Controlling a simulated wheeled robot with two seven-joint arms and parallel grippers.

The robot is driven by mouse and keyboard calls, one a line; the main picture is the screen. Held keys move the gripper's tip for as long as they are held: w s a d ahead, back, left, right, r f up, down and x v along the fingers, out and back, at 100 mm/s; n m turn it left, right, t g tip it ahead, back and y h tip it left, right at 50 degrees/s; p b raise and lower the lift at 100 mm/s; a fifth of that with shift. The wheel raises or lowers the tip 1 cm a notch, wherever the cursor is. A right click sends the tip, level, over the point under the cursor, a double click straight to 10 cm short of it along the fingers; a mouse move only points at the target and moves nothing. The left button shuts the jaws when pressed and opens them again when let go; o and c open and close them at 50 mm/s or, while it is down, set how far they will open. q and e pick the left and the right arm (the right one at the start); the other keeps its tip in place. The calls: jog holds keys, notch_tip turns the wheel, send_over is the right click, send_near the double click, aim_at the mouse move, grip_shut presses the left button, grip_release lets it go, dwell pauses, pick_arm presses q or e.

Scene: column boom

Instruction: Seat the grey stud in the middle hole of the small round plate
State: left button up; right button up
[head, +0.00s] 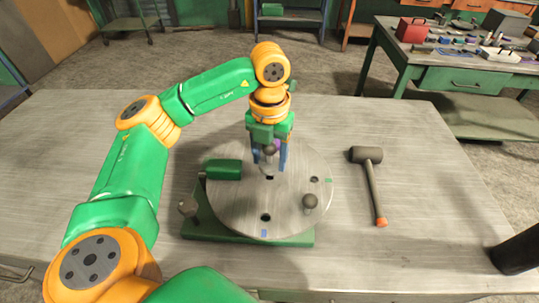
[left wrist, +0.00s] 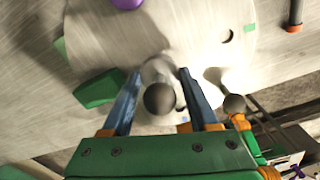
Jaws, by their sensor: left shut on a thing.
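My left gripper (head: 270,165) is shut on the grey stud (head: 267,163), which has a dark ball head. In the left wrist view, the stud (left wrist: 158,98) sits between the two blue fingers of the gripper (left wrist: 159,75). The small round plate (head: 235,205) lies on a green base. Its dark middle hole (head: 269,177) shows just below the stud's lower end, partly covered. I cannot tell whether the stud touches the plate. Other holes show at the right (head: 314,180) and front (head: 265,217) of the plate. My right gripper is not in view.
A green block (head: 224,169) reaches over the plate's left side. A purple thing (left wrist: 127,3) is beyond the stud. A mallet (head: 372,180) lies right. The bench's left is clear.

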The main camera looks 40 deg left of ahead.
pick_arm(q)
jog(key=shift+f+b, duration=1.55)
jog(key=shift+f, duration=0.4)
jog(key=shift+r, duration=0.1)
jog(key=o, duration=1.1)
notch_tip(320, 180, up, 8)
jog(key=p, duration=0.6)
jog(key=shift+p, duration=0.4)
jog(key=shift+f, duration=0.25)
